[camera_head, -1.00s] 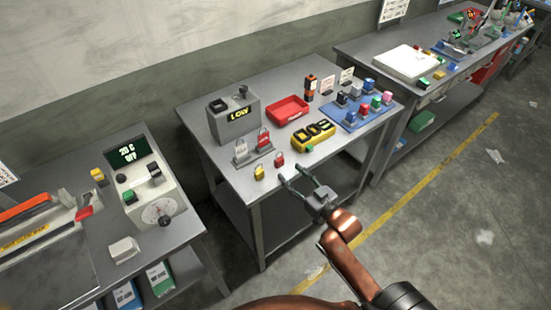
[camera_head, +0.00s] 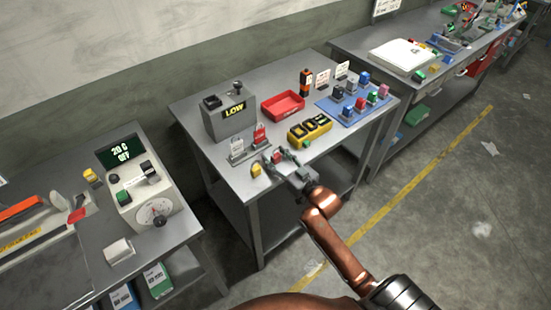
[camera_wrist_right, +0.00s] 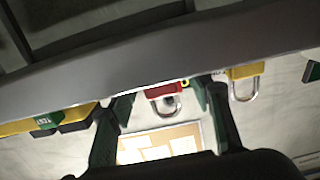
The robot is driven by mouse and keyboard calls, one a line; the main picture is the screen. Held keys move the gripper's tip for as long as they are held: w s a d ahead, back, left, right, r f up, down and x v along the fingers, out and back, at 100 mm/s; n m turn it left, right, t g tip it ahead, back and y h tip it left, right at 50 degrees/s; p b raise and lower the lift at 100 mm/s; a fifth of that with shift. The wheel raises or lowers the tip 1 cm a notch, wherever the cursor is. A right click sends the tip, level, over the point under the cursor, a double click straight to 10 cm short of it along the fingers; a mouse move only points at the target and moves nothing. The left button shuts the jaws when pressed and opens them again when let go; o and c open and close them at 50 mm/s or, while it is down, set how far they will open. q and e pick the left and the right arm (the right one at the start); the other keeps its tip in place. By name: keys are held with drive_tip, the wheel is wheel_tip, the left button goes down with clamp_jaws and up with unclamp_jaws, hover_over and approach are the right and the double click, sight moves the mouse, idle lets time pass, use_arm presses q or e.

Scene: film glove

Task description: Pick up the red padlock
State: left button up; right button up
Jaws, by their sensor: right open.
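The small red padlock (camera_head: 277,158) is near the front edge of the middle table, partly hidden by my right gripper (camera_head: 279,155). In the right wrist view the red padlock (camera_wrist_right: 164,91) shows between the two dark green fingers of the open right gripper (camera_wrist_right: 163,98), with gaps at both sides and its metal shackle pointing down in the picture. A yellow padlock (camera_head: 256,170) is just left of it; in the wrist view that padlock (camera_wrist_right: 246,72) is outside the fingers, to the right. My left gripper is not in view.
A yellow digit block (camera_head: 309,129) and a green button (camera_head: 306,143) are right of the gripper. A tag stand (camera_head: 250,152), a grey LOW box (camera_head: 230,118) and a red tray (camera_head: 282,104) are behind. A blue board (camera_head: 344,110) holds several coloured blocks.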

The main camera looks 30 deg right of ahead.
clamp_jaws()
idle(0.4)
drive_tip(key=shift+r, duration=0.1)
